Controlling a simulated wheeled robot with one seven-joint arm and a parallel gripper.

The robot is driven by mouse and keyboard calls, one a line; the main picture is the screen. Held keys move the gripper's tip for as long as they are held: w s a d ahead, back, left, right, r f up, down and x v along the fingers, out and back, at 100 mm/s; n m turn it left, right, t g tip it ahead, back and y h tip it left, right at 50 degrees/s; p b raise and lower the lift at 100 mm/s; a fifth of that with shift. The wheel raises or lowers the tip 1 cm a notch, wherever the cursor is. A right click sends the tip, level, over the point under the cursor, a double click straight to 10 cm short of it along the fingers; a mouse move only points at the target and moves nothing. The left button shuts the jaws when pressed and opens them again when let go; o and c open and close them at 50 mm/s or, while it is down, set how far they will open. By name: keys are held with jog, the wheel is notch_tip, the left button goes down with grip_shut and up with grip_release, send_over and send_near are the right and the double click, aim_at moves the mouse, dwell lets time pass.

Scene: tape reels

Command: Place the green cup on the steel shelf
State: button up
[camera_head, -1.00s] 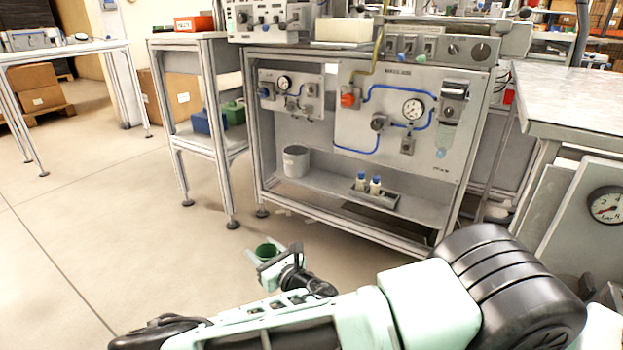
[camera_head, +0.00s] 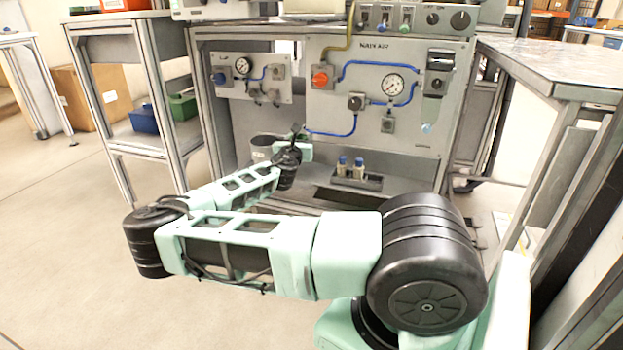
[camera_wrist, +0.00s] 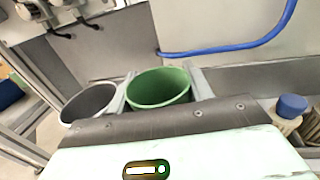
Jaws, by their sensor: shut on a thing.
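The green cup (camera_wrist: 158,90) is held upright between the two fingers of my gripper (camera_wrist: 162,84) in the wrist view. In the head view my gripper (camera_head: 298,132) reaches into the open front of the steel bench, above the steel shelf (camera_head: 402,190). The cup is hidden behind my gripper there. A grey bucket (camera_head: 262,146) stands on the shelf just left of my gripper; it also shows left of the cup in the wrist view (camera_wrist: 88,104). The gap between cup and shelf cannot be judged.
A small tray with blue-capped bottles (camera_head: 357,170) is on the shelf to the right. Behind is a panel with a gauge (camera_head: 392,86) and blue hose (camera_head: 340,133). A side cart (camera_head: 125,62) holds a blue bin (camera_head: 143,119) and a green bin (camera_head: 182,105).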

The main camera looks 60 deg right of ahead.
jog(key=s+d+r+m+g, duration=0.2)
jog(key=d, duration=0.1)
jog(key=shift+g+h, duration=0.3)
jog(key=shift+h, duration=0.2)
jog(key=shift+s+d+f+b, duration=0.15)
jog(key=shift+f+b, duration=0.8)
jog(key=shift+f, duration=0.65)
jog(key=shift+s+d+f+b, duration=0.1)
jog(key=shift+d+f+b, duration=0.1)
jog(key=shift+f+b, duration=1.05)
jog(key=shift+s+d+f+b, duration=0.15)
jog(key=shift+f+b, duration=0.5)
jog(key=shift+f, duration=1.25)
jog(key=shift+f, duration=0.2)
jog(key=o, duration=0.9)
jog(key=shift+r, duration=0.1)
jog(key=shift+o, duration=0.2)
jog(key=shift+r, duration=0.1)
